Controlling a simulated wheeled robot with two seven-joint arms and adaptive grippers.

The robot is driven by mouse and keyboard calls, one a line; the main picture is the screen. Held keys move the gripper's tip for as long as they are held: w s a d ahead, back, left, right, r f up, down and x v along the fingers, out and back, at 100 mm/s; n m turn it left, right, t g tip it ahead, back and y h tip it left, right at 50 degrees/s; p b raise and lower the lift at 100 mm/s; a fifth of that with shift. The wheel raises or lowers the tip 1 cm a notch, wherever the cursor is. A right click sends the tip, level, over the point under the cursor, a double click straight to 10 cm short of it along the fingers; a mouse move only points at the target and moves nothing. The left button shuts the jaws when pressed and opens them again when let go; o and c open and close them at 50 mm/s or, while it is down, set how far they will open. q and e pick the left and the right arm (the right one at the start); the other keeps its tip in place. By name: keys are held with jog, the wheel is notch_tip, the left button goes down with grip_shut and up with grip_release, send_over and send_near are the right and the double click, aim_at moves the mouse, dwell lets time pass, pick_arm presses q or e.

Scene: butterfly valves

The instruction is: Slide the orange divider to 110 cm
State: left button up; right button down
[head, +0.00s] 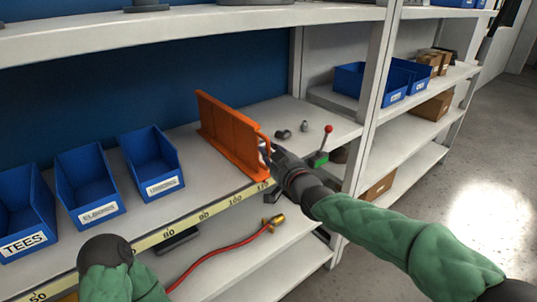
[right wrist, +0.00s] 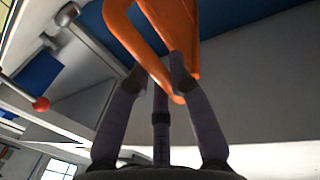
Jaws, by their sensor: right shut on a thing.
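The orange divider (head: 228,132) stands upright on the middle shelf and runs from back to front. Its front end is close to the 110 mark on the yellow scale strip (head: 219,207) along the shelf edge. My right gripper (head: 268,152) is at the divider's front end, shut on its orange handle loop. The right wrist view shows the fingers (right wrist: 163,90) around the lower bar of this orange loop (right wrist: 150,50). Part of the divider's front is hidden by the gripper. My left arm shows at the bottom left, but its gripper is not visible.
Blue bins, one labelled TEES (head: 25,215), stand left of the divider. Right of it are small grey fittings (head: 283,134) and a red-knobbed lever valve (head: 322,150). A red hose (head: 215,255) lies on the shelf below. A shelf upright (head: 372,100) stands farther right.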

jog(key=shift+s+a, duration=0.1)
jog(key=shift+a, duration=0.05)
jog(key=c, duration=1.1)
grip_release()
jog(key=shift+s, duration=0.1)
jog(key=v, duration=1.2)
notch_tip(320, 180, down, 34)
jog(key=s+d+m+g+h, duration=0.1)
jog(key=d+m+g+h, duration=0.2)
jog(key=g, duration=0.4)
jog(key=s+a+f+m+g, duration=0.1)
jog(key=s+f+m+g, duration=0.3)
jog(key=s+f, duration=2)
jog(key=g, duration=0.5)
jog(key=shift+f+h, duration=0.15)
jog(key=shift+h, duration=0.15)
